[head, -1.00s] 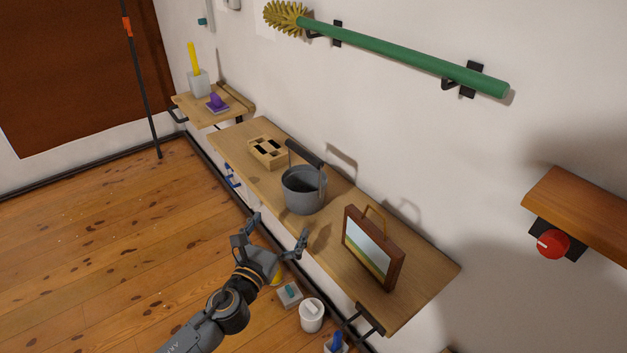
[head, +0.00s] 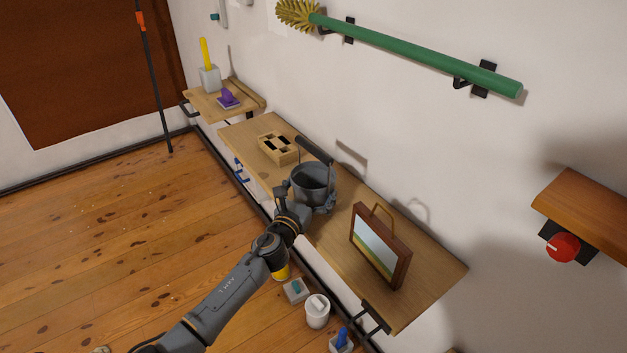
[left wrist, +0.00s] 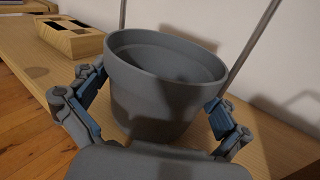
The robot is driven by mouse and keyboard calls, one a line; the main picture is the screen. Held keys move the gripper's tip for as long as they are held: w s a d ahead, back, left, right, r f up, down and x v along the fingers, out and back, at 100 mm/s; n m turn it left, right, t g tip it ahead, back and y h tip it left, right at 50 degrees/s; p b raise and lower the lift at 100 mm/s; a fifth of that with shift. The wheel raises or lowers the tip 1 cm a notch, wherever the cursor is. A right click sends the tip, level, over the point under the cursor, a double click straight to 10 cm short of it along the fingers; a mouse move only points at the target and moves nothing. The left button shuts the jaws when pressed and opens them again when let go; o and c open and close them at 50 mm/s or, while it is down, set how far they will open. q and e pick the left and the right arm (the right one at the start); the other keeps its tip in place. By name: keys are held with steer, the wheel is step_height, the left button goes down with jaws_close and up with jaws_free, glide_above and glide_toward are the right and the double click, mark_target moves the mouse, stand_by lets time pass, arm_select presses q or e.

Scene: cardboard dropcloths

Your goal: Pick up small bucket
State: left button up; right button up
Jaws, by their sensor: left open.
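The small grey bucket (head: 312,181) stands upright on the wooden wall shelf (head: 345,213), with its dark handle grip raised above the rim. It also fills the middle of the left wrist view (left wrist: 160,85). My left gripper (head: 308,197) is at the bucket's near side, its fingers open on either side of the bucket wall. In the left wrist view the fingers (left wrist: 155,115) flank the bucket's body left and right; whether the pads touch it I cannot tell. My right gripper is not in view.
A wooden box with compartments (head: 278,147) lies left of the bucket, and a framed picture case (head: 380,245) stands to its right. The wall is close behind. A white bucket (head: 317,311) and small containers stand on the floor below.

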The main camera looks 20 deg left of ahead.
mark_target(313, 188)
arm_select(q)
steer(key=shift+c, duration=0.2)
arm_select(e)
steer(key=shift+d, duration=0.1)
arm_select(q)
steer(key=c, duration=0.9)
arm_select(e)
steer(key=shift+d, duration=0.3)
arm_select(q)
steer(key=shift+r, duration=0.15)
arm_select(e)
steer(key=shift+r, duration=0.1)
